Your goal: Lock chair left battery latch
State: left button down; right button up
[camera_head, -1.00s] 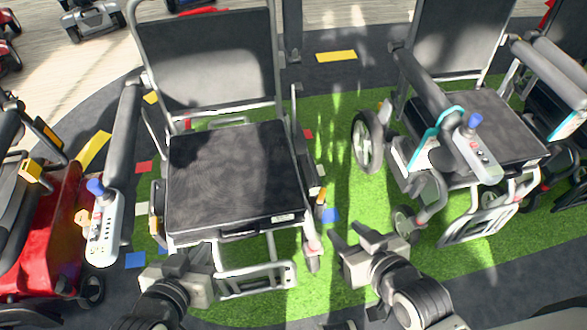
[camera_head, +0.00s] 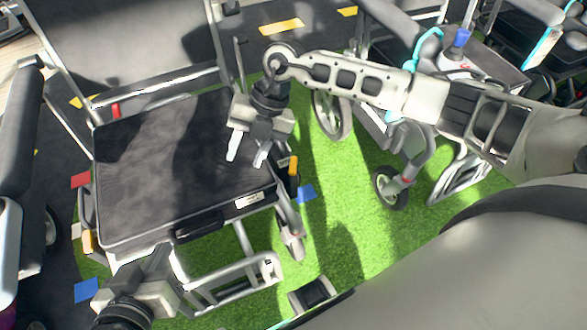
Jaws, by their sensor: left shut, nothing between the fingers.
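The wheelchair has a dark seat (camera_head: 170,165) with a labelled front edge. An orange-tipped latch (camera_head: 293,166) stands at the seat's right side in the picture, beside the frame. Another orange latch piece (camera_head: 88,241) shows at the seat's left side. My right gripper (camera_head: 248,150) points down over the seat's right edge, its two pale fingers spread and empty, a little left of the right-side latch. My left gripper (camera_head: 158,268) is low, in front of the seat's front left corner, shut and empty. Its fingertips are hard to make out.
A second wheelchair with a joystick (camera_head: 462,38) stands at the right, behind my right arm. A grey armrest (camera_head: 18,130) rises at the left. Green turf (camera_head: 345,230) lies free between the chairs. Colored tiles lie on the floor.

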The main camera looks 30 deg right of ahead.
aim_at(294, 159)
jog(key=w+d+m+t+h+b, duration=0.1)
jog(key=w+d+h, duration=0.2)
jog(key=d, duration=0.4)
jog(key=w+d+m+h+b, duration=0.1)
jog(key=w+d+h, duration=0.15)
jog(key=d, duration=0.35)
jog(key=shift+h, duration=0.25)
jog(key=f+b, duration=0.1)
jog(key=f, duration=0.3)
jog(key=f+b, duration=0.1)
jog(key=f, duration=0.4)
jog(key=f+b, duration=0.2)
jog(key=f, duration=0.3)
jog(key=shift+s+a+f, duration=0.1)
jog(key=shift+s+f, duration=0.15)
jog(key=shift+f, duration=0.55)
pick_arm(q)
jog(key=shift+w+d+r+t+h, duration=0.25)
jog(key=shift+d+r+t+h, duration=0.5)
jog(key=shift+d+t+h, duration=0.35)
pick_arm(e)
grip_shut()
